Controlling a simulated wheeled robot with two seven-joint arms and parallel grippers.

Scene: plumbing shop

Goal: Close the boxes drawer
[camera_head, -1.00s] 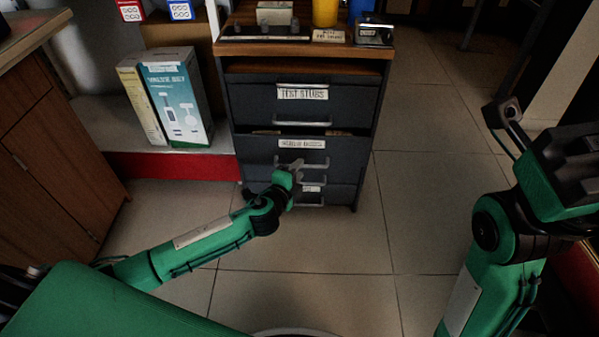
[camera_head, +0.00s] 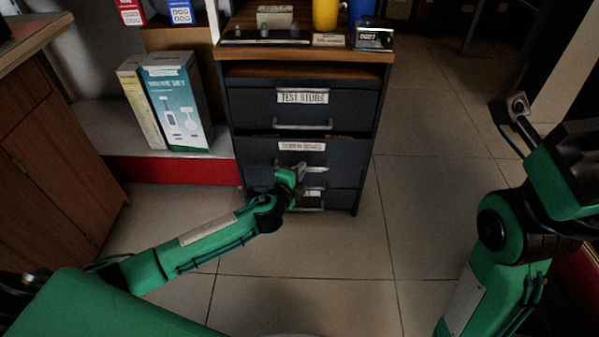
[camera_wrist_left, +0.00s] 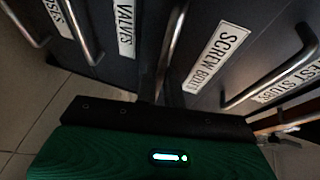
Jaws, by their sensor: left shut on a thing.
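The boxes drawer (camera_head: 258,160) is the second one down in a dark grey cabinet, with a white label reading "SCREW BOXES" in the left wrist view (camera_wrist_left: 215,57). It stands slightly out, with a narrow gap along its top edge. My left gripper (camera_head: 299,171) is shut on this drawer's bar handle (camera_head: 318,169).
The "TEST STUBS" drawer (camera_head: 260,103) is above and a "VALVES" drawer (camera_wrist_left: 105,25) below. Boxes (camera_head: 178,105) stand on a low shelf left of the cabinet. A wooden counter (camera_head: 40,150) is at far left. The tiled floor (camera_head: 310,265) in front is clear.

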